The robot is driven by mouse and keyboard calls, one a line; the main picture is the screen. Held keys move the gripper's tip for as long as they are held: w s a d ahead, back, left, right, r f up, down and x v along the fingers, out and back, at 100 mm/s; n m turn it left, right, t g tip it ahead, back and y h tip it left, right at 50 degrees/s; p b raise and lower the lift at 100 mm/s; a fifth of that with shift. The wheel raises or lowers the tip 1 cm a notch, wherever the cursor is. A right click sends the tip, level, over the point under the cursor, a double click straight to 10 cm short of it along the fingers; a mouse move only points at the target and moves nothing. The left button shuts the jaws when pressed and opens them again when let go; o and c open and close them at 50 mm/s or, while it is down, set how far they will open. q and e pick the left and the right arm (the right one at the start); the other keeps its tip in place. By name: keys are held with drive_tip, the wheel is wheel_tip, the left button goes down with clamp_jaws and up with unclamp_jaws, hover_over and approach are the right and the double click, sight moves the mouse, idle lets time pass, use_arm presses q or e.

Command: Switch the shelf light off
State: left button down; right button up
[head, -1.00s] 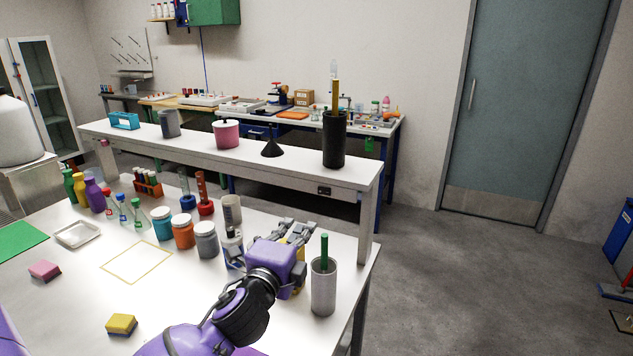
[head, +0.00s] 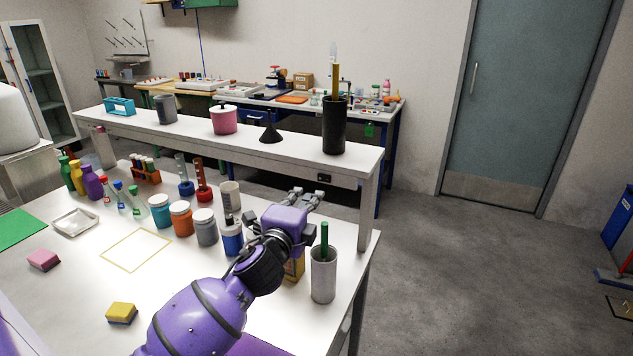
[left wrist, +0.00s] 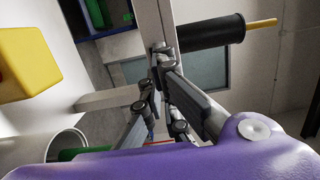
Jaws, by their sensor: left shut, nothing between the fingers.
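The shelf-light switch is a small dark box (head: 324,178) on the front edge of the white raised shelf (head: 290,164), near its right end. Whether it is on or off is too small to tell. My left gripper (head: 308,194) is shut and empty, just below and slightly left of the switch in the head view. In the left wrist view its fingers (left wrist: 158,72) point toward the shelf edge (left wrist: 165,22); the switch cannot be made out there. Contact with the switch cannot be seen. My right gripper is not in view.
A grey cup with a green stick (head: 323,275) stands close right of my left wrist. A yellow container (head: 294,268) is partly hidden behind it. Jars, including a blue one (head: 232,238), stand to the left. A black cylinder (head: 334,130) stands on the shelf above.

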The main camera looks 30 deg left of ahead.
sight(321, 176)
use_arm(q)
drive_tip(key=w, duration=0.2)
drive_tip(key=w+a, duration=0.1)
drive_tip(key=w, duration=0.5)
drive_tip(key=shift+w+a, duration=0.1)
drive_tip(key=shift+a, duration=0.15)
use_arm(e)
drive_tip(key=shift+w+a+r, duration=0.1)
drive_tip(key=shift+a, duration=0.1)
